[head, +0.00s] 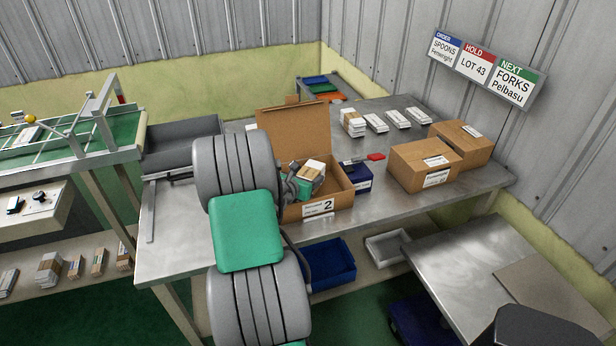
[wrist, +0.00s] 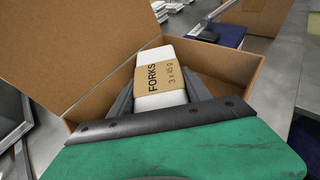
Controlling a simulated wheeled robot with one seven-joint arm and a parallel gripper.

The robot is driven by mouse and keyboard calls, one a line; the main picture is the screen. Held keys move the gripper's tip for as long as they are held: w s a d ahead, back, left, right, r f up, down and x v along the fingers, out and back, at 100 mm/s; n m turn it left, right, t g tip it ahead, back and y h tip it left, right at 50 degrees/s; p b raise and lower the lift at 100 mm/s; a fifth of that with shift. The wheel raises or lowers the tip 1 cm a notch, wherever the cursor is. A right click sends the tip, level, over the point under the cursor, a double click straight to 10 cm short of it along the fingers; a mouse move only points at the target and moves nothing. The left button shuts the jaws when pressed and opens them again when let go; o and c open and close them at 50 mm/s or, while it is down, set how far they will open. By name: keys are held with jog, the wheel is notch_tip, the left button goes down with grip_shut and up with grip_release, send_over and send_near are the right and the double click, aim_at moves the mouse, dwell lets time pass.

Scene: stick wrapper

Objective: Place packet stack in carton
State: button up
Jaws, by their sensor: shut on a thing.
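An open cardboard carton (head: 335,201) with a label reading 2 stands on the metal table, its lid raised at the back. Its wall also shows in the wrist view (wrist: 217,62). A white packet stack with a tan band (wrist: 157,72) reads FORKS in the wrist view. My gripper (head: 305,178) is shut on the packet stack (head: 313,169), one finger on each side. The stack is over the carton's opening and between its walls in the wrist view. I cannot tell whether it touches the carton floor. My arm hides the carton's left part in the head view.
Several packet stacks (head: 376,122) lie at the table's back. Two closed cartons (head: 424,165) stand at the right. A dark blue box (head: 357,178) adjoins the open carton, with a red item (head: 376,156) behind it. The table front at right is clear.

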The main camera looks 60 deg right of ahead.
jog(key=o, duration=1.5)
jog(key=shift+f, duration=0.2)
jog(key=shift+r+p, duration=0.35)
jog(key=shift+r, duration=0.35)
jog(key=v, duration=1.2)
jog(key=w+a+m+t+y, duration=0.2)
jog(key=w+a+m+y, duration=0.3)
jog(key=a, duration=0.7)
jog(key=w+a+m+t+y, duration=0.25)
jog(key=w+a+m, duration=0.35)
jog(key=a, duration=0.5)
jog(key=s+a+r+m+y, duration=0.1)
jog(key=s+a+m+y, duration=0.2)
jog(key=a, duration=0.8)
jog(key=s+a+r+m+g+y, duration=0.1)
jog(key=s+a+r+m+y, duration=0.1)
jog(key=a, duration=1)
jog(key=shift+s+a+m+y, duration=0.2)
jog(key=shift+s+m+y, duration=0.35)
jog(key=shift+m, duration=0.35)
jog(key=shift+g, duration=0.25)
